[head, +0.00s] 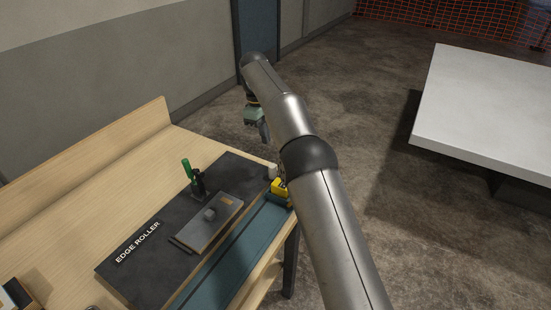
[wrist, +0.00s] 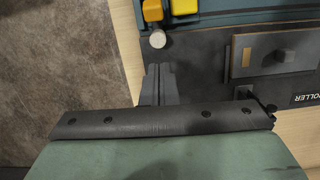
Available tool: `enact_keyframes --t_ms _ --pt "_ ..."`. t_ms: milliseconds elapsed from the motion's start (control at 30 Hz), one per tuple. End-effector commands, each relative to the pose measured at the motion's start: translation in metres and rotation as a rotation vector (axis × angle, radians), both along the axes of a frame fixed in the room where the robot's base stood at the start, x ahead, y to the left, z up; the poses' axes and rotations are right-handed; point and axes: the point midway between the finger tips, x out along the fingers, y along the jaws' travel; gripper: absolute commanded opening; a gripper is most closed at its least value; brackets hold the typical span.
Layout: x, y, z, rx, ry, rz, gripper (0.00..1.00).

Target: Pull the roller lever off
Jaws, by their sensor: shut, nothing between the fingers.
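A lever with a green grip (head: 187,169) stands upright on a dark base at the back edge of the black edge roller panel (head: 130,274). It appears to be the roller lever. My gripper (head: 265,134) is raised beyond the bench's far right end, apart from the lever, with its fingers pointing down. In the wrist view my gripper's fingers (wrist: 160,80) are together and empty, above the panel's corner. The lever's green grip does not show there; a small black part (wrist: 268,104) shows at the gripper body's edge.
A grey plate with a knob (head: 222,221) lies on the panel. A yellow block (head: 280,187) and a pale round knob (head: 272,172) sit at its right end; the knob shows in the wrist view (wrist: 158,40). A white table (head: 490,105) stands right, across open floor.

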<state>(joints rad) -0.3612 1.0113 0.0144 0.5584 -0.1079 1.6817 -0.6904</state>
Motion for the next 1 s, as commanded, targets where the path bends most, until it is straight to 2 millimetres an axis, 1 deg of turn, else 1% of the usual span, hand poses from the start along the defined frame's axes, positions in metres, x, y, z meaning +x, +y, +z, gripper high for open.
enact_keyframes --t_ms 33,200,500,633,767,1000 --pt "0.003 0.007 -0.006 -0.002 0.003 0.022 0.00" --pt "0.005 0.014 -0.012 -0.004 0.008 0.052 0.00" --pt "0.005 0.014 -0.013 -0.004 0.007 0.051 0.00" --pt "0.004 0.013 -0.020 -0.005 0.009 0.050 0.00" --pt "0.003 0.010 -0.039 -0.006 0.010 0.049 0.00" --pt "-0.001 0.003 -0.087 -0.006 0.012 0.048 0.00"
